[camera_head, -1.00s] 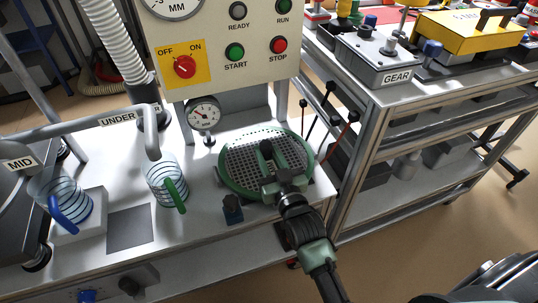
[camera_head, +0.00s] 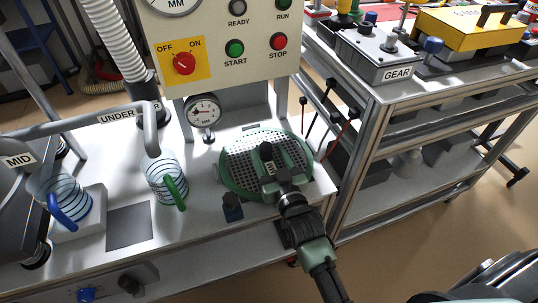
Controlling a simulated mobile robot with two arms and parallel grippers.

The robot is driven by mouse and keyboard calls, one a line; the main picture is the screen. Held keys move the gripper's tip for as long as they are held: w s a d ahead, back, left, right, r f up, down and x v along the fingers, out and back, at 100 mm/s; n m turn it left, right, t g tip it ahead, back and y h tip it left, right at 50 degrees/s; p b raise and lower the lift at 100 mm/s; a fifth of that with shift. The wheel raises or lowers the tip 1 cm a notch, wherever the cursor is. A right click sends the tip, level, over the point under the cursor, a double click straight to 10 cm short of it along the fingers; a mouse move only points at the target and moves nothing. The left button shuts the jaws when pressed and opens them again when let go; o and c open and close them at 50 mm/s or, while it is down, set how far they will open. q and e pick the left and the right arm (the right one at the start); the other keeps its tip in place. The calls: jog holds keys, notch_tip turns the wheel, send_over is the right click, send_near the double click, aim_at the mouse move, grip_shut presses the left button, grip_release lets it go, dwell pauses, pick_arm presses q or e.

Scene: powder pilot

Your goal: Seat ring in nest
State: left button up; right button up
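A green ring with a perforated plate inside it (camera_head: 238,184) lies on the bench at the foot of the control panel. It looks roughly level. My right gripper (camera_head: 268,158) reaches over it from the front right, with its fingers above the perforated plate. Whether the fingers touch or grip anything is hidden by the gripper body. The nest under the ring is mostly covered, so I cannot tell how the ring sits in it. My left gripper is not in view.
A dial gauge (camera_head: 203,111) stands just behind the ring. A dark blue knob (camera_head: 232,207) is close at its front left. A jar with a green handle (camera_head: 166,181) and one with a blue handle (camera_head: 66,203) stand left. The panel (camera_head: 225,45) rises behind.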

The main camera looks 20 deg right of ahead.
jog(key=shift+f, duration=0.2)
jog(key=shift+s+f, duration=0.1)
jog(key=shift+s, duration=0.25)
pick_arm(q)
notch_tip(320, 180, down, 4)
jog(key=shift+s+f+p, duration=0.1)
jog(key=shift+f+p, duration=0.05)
jog(key=shift+p, duration=0.45)
pick_arm(e)
jog(key=s, duration=0.7)
jog(key=shift+d+r, duration=0.1)
jog(key=shift+r, duration=0.15)
